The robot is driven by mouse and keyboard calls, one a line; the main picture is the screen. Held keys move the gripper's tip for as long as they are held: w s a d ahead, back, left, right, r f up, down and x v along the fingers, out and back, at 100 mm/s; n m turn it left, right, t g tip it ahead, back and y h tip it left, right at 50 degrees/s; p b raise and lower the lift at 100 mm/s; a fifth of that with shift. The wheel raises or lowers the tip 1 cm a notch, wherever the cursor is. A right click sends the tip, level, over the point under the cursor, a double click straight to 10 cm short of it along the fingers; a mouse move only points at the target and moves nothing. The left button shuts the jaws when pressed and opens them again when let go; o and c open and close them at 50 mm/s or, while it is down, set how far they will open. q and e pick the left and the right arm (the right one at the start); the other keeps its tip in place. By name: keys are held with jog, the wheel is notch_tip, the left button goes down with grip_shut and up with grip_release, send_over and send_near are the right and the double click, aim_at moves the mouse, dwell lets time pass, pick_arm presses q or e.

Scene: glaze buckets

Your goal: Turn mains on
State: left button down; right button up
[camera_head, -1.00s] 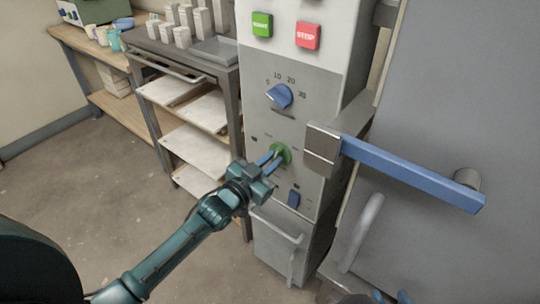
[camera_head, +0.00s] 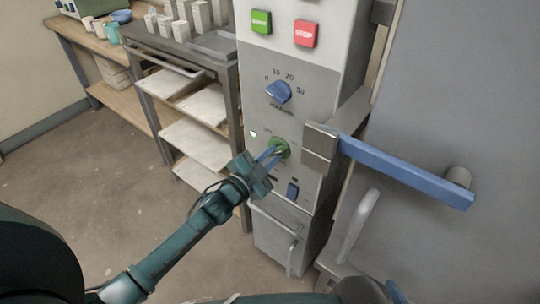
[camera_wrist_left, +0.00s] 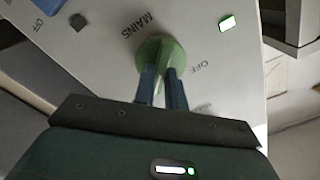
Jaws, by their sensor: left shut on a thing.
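The green mains knob (camera_head: 282,147) is on the grey lower panel of the control cabinet. In the left wrist view the knob (camera_wrist_left: 157,48) sits beside the word MAINS, with an OFF label to its right. My left gripper (camera_head: 273,153) is shut on the knob, its two blue fingers on either side of the knob's grip in the wrist view (camera_wrist_left: 163,78). A small lamp (camera_head: 252,133) up and left of the knob glows whitish green; it is also bright in the wrist view (camera_wrist_left: 227,22). Part of my right gripper (camera_head: 397,292) shows at the bottom edge; its jaws are unclear.
A blue dial (camera_head: 279,92) is above the knob and a blue switch (camera_head: 293,190) below it. Green (camera_head: 261,21) and red STOP (camera_head: 306,33) buttons are higher up. A blue lever handle (camera_head: 405,172) juts out close at the right. A shelf rack (camera_head: 190,75) stands left.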

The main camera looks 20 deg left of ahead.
dwell(0.3)
pick_arm(q)
jog(key=c, duration=1.4)
grip_release()
jog(key=shift+c, duration=0.2)
jog(key=shift+s, duration=0.1)
jog(key=v, duration=1.3)
pick_arm(e)
jog(key=shift+w+a+f, duration=0.1)
jog(key=shift+w, duration=0.05)
